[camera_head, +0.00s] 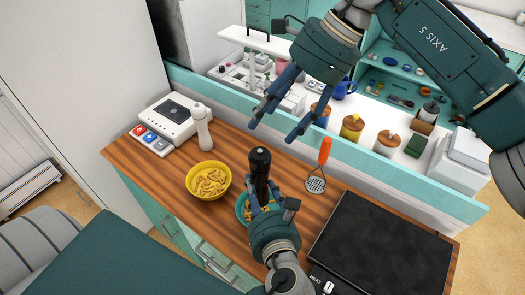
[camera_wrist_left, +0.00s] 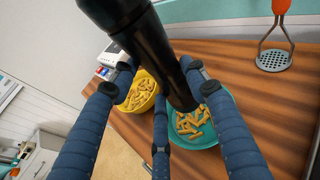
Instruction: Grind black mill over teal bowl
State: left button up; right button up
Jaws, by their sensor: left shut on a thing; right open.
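The black mill (camera_head: 260,168) is upright in the head view, above the teal bowl. My left gripper (camera_head: 264,200) is shut on its lower part. My right gripper (camera_head: 277,118) is open and empty, above and behind the mill.
A yellow bowl of pasta (camera_head: 190,180) stands left of the teal bowl. A white bottle (camera_head: 203,128) and a white scale (camera_head: 172,118) are behind it. An orange-handled masher (camera_head: 323,155) leans at the back; a black hotplate (camera_head: 380,245) is at right.

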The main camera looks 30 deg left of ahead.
aim_at(263, 152)
jog(key=shift+t+h, duration=0.5)
jog(key=x, duration=0.7)
jog(key=w+d+x, duration=0.1)
jog(key=x, duration=0.3)
jog(key=shift+f, duration=0.4)
jog(key=shift+w+r, duration=0.1)
jog(key=c, duration=1.1)
